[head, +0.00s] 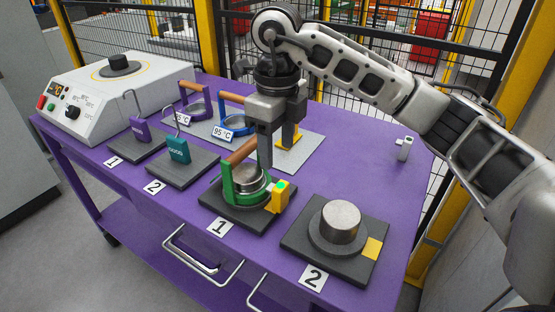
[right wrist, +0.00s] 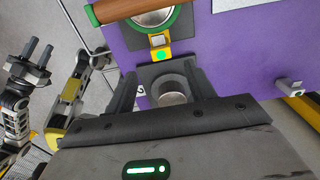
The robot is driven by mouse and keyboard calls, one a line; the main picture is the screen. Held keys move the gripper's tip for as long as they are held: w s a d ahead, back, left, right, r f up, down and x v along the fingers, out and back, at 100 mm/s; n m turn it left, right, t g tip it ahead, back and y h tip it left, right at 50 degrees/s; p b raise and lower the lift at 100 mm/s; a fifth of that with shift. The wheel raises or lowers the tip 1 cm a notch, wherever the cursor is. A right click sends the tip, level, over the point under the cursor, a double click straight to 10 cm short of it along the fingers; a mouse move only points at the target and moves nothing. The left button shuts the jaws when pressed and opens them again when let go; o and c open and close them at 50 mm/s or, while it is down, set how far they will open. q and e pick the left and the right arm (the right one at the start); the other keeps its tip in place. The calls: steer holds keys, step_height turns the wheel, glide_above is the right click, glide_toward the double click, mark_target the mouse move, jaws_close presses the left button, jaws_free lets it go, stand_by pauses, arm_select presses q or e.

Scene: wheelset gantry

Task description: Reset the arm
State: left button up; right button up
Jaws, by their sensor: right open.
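My right gripper (head: 276,145) is open, pointing down above the table behind the green-framed tool. Its two fingers stand apart with nothing between them in the right wrist view (right wrist: 163,90). The green tool (head: 229,187) with a wooden handle (head: 240,151) sits around a metal cylinder on the dark plate numbered 1. Its handle also shows at the top of the right wrist view (right wrist: 125,10). A bare metal cylinder (head: 341,221) stands on the plate numbered 2.
The purple table (head: 400,180) has free room at the right, with a small white device (head: 404,149). A white heater box (head: 115,95), purple and teal hooked tags (head: 178,150), and purple and blue ring tools (head: 232,122) stand left and behind. A black mesh fence stands behind.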

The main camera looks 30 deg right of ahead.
steer(key=shift+r, duration=0.25)
stand_by(0.3)
